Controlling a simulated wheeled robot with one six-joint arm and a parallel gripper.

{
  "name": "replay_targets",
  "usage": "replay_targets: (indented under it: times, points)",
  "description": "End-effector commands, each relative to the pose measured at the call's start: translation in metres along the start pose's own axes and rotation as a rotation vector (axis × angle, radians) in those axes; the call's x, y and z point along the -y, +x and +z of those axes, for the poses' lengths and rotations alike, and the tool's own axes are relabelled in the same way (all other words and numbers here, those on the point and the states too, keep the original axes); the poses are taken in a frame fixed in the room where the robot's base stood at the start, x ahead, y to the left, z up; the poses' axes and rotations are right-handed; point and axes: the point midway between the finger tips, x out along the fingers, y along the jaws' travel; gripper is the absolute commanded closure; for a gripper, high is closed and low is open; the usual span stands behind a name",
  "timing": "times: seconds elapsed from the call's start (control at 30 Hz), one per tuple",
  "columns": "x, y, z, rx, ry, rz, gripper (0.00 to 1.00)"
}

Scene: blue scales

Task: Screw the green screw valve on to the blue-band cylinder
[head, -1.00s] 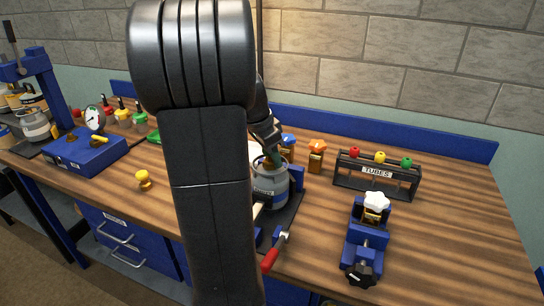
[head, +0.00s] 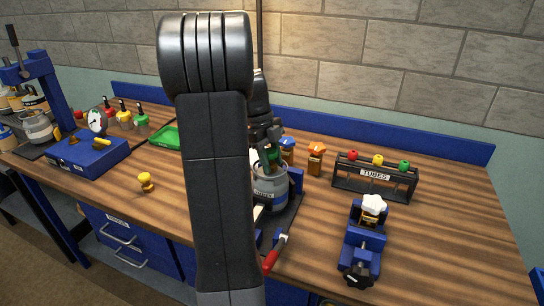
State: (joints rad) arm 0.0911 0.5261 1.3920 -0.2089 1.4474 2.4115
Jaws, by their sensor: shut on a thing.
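The blue-band cylinder (head: 268,192) is a grey canister with a blue band, standing upright in a blue clamp (head: 296,181) on a dark base. The green screw valve (head: 270,157) is at the cylinder's top opening, partly covered by my gripper. My gripper (head: 268,148) is shut on the valve, directly above the cylinder. I cannot tell how deep the valve sits in the neck. My own arm hides the left part of the clamp area.
Blue and orange small bottles (head: 316,159) stand close behind and right of the cylinder. A red-handled lever (head: 273,256) sticks out in front.

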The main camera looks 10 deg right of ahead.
Motion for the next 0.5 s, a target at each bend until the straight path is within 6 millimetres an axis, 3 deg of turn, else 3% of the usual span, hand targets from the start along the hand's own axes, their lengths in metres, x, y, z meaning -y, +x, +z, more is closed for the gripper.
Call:
replay_targets:
  times: [0.27, 0.3, 0.4, 0.5]
  points:
    - [0.0032, -0.0029, 0.0027, 0.010, 0.023, -0.007, 0.90]
    - [0.0033, -0.0030, 0.0027, 0.010, 0.022, -0.007, 0.55]
    - [0.0028, -0.0024, 0.0022, 0.008, 0.021, -0.005, 0.38]
    - [0.0026, -0.0018, 0.0018, 0.007, 0.021, -0.004, 0.38]
